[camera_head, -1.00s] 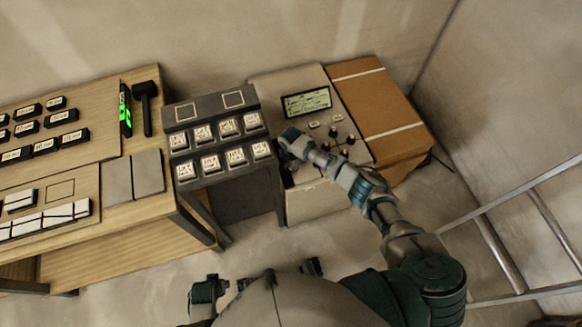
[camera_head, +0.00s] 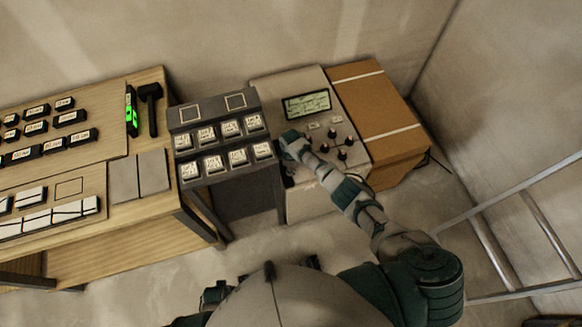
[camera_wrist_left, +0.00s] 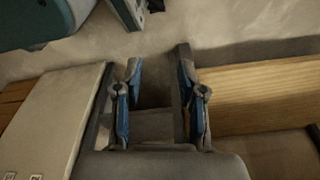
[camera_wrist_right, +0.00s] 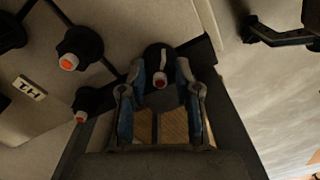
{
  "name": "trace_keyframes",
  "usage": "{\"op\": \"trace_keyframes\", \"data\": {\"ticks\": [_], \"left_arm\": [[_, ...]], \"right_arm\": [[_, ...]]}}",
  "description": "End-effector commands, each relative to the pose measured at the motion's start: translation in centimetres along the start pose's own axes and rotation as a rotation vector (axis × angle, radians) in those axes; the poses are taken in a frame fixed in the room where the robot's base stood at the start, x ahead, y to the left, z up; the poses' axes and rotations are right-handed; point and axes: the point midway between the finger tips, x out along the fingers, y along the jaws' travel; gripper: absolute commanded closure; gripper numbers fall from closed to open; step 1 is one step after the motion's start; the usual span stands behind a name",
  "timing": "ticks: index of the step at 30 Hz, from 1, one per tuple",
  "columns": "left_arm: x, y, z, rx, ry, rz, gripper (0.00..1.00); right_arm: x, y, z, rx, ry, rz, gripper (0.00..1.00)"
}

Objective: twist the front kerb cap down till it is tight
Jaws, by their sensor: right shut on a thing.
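My right gripper (camera_head: 288,150) is over the left part of the grey machine with the screen in the head view, and its hand hides what is under it there. In the right wrist view, my right gripper (camera_wrist_right: 160,92) is shut on a black round cap (camera_wrist_right: 158,56) with a red centre and a white stripe, taken to be the front kerb cap. The cap sits between the two fingertips. In the left wrist view, my left gripper (camera_wrist_left: 157,85) is open with nothing between its fingers.
The machine (camera_head: 310,202) bears a screen (camera_head: 307,104) and several black knobs (camera_head: 341,156). Two black caps with orange centres, one upper (camera_wrist_right: 68,62) and one lower (camera_wrist_right: 80,117), are left of the held cap. A dark button rack (camera_head: 228,185) stands beside the machine, a cardboard box (camera_head: 375,110) right of it.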

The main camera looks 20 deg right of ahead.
Motion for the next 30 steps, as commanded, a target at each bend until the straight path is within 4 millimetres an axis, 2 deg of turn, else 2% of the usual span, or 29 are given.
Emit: {"op": "trace_keyframes", "data": {"ticks": [15, 30], "left_arm": [[2.0, 0.1, 2.5, 0.005, -0.014, 0.001, 0.60], [3.1, 0.1, 4.2, 0.008, -0.020, 0.001, 0.60]], "right_arm": [[-0.3, 0.2, -0.3, 0.487, 0.008, 0.003, 1.00], [-0.3, 0.3, -0.3, 0.962, 0.011, 0.003, 1.00]]}}
